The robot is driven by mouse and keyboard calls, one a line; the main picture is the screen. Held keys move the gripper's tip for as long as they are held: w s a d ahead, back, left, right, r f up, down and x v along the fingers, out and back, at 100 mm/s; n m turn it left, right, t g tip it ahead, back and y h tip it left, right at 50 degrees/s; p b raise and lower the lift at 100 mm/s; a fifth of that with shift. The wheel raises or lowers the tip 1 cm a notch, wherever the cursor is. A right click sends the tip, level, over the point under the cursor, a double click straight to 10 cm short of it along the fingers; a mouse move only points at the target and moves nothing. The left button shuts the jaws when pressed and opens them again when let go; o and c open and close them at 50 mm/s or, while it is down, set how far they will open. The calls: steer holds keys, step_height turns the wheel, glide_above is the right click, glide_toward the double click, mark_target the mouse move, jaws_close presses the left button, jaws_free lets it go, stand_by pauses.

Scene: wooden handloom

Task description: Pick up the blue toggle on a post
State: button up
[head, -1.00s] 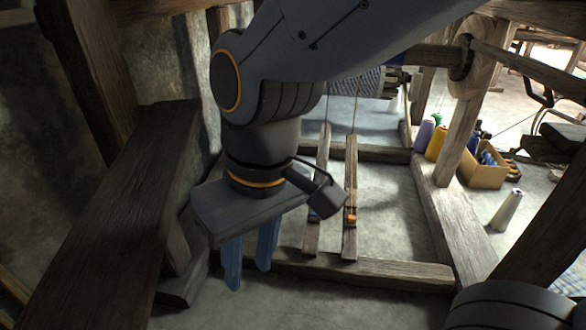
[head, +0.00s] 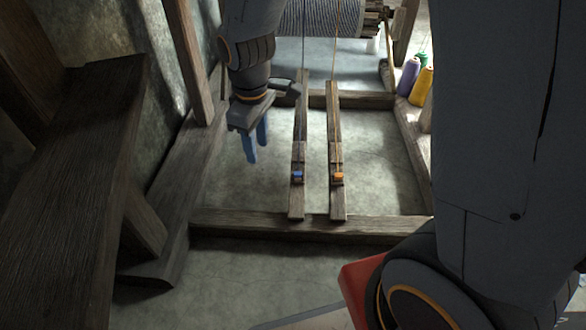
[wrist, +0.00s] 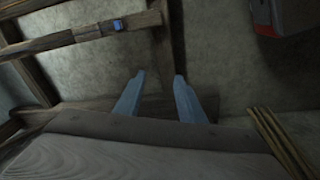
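The small blue toggle (head: 298,176) sits on the near part of the left wooden treadle (head: 297,206), beside an orange toggle (head: 338,178) on the right treadle (head: 338,208). In the wrist view the blue toggle (wrist: 118,25) shows at the upper left on a wooden bar, and nothing covers it. My gripper (head: 257,150) points down to the left of the left treadle, apart from the blue toggle.
A wooden crossbeam (head: 310,223) runs in front of the treadles. A thick loom beam (head: 70,180) stands at the left. Cords rise from the treadles towards the striped roll (head: 320,18). Purple (head: 407,77) and yellow (head: 422,87) cones stand at the right.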

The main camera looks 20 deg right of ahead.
steer(key=w+d+f+n, duration=0.2)
steer(key=w+d+f, duration=0.6)
steer(key=f, duration=0.3)
steer(key=n+b, duration=0.2)
glide_above(298, 173)
steer(key=s, duration=0.1)
steer(key=f, duration=0.8)
steer(key=shift+a+f, duration=0.2)
steer(key=shift+f, duration=0.15)
steer(key=f+b, duration=0.1)
steer(key=f, duration=0.1)
steer(key=f+b, duration=0.2)
steer(key=w+f+b, duration=0.1)
steer(key=f+b, duration=0.1)
steer(key=shift+d, duration=0.15)
steer(key=shift+h, duration=0.3)
steer(key=shift+c, duration=0.4)
jaws_close()
